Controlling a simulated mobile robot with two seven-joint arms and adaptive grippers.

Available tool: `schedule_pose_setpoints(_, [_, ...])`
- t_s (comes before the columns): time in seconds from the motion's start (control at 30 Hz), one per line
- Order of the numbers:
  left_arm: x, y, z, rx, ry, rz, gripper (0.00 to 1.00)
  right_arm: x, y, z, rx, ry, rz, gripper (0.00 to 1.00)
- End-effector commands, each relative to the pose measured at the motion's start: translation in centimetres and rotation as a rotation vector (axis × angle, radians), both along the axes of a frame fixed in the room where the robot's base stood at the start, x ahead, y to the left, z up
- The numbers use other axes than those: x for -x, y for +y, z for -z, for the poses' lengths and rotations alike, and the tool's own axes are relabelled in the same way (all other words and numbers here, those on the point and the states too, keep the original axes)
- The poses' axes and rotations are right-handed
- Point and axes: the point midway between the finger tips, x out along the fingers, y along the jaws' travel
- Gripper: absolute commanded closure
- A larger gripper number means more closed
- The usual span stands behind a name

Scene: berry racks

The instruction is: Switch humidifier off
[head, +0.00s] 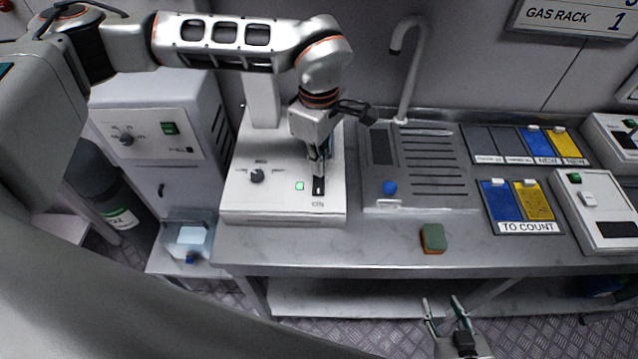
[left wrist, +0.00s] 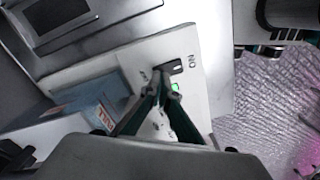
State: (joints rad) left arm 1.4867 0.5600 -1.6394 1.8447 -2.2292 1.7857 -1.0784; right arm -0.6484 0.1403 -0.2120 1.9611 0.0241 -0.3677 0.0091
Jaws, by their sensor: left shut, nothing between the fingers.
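A white device (head: 275,205), which I take as the humidifier, stands on the steel counter. Its front panel has a black knob (head: 257,176), a lit green light (head: 299,186) and a dark rocker switch (head: 319,187). My left gripper (head: 320,178) is shut and empty, pointing down at the switch. In the left wrist view its fingertips (left wrist: 158,76) are beside the switch (left wrist: 173,67) and the lit green light (left wrist: 175,87); I cannot tell whether they touch. An "ON" label (left wrist: 192,64) shows beside the switch. My right gripper (head: 442,302) is open and empty, low before the counter.
A sink with a grooved drainer (head: 432,195) and a tall tap (head: 408,60) is right of the device. A green-brown sponge (head: 433,238) lies near the counter's front edge. Blue and yellow trays (head: 520,207) are further right. Another knobbed unit (head: 150,135) stands left.

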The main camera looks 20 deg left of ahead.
Motion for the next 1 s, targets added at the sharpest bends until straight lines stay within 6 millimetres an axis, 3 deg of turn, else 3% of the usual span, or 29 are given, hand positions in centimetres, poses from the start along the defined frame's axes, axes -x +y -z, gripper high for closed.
schedule_pose_setpoints(1.0, [0.0,0.0,1.2,0.0,0.0,0.0,1.0,0.0,0.1,0.7,-0.001,0.0,0.0,0.6])
